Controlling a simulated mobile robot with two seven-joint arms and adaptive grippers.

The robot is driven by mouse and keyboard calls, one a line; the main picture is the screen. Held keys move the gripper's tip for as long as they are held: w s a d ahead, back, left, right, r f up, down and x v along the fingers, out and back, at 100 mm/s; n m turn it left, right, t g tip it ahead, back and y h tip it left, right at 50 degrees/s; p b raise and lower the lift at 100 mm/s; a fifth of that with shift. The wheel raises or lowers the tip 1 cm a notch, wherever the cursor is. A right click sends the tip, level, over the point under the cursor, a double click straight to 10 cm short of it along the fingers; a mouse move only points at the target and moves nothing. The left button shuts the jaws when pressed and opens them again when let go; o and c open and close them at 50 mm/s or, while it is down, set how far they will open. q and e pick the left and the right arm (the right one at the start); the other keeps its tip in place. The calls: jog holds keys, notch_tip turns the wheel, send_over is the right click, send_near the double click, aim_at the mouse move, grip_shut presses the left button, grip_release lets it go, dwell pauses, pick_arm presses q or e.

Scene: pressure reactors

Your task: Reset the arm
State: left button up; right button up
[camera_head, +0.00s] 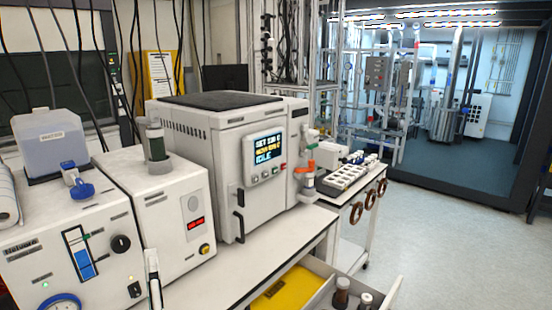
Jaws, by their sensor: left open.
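What appears to be my left gripper (152,264) shows as a narrow white and black part at the bottom edge, left of centre. It is in front of the white instrument with the red display (172,222). It is open, and I see nothing held in it. Most of it and the rest of the arm are out of the picture. My right gripper is not in view.
A large white reactor unit (221,148) with a lit screen stands on the bench (235,264). The floor (447,236) at right is clear.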

pick_arm(q)
jog(key=s+d+f+m+g+h, duration=0.2)
jog(key=s+d+f+m+h, duration=0.15)
jog(key=f+m+h, duration=0.5)
jog(key=s+d+f+m+g+h, duration=0.15)
jog(key=d+f+m+h, duration=0.35)
jog(key=f+m, duration=0.55)
jog(key=s+a+f+m+g+y, duration=0.1)
jog(key=s+a+f+m+g, duration=0.1)
jog(key=s+f, duration=0.5)
jog(key=s+a+f+m+g, duration=0.2)
jog(key=s+f+m+g, duration=0.2)
jog(key=f, duration=0.9)
jog(key=s+g, duration=0.1)
jog(key=s, duration=0.2)
jog(key=shift+f+y, duration=0.25)
jog(key=shift+y, duration=0.1)
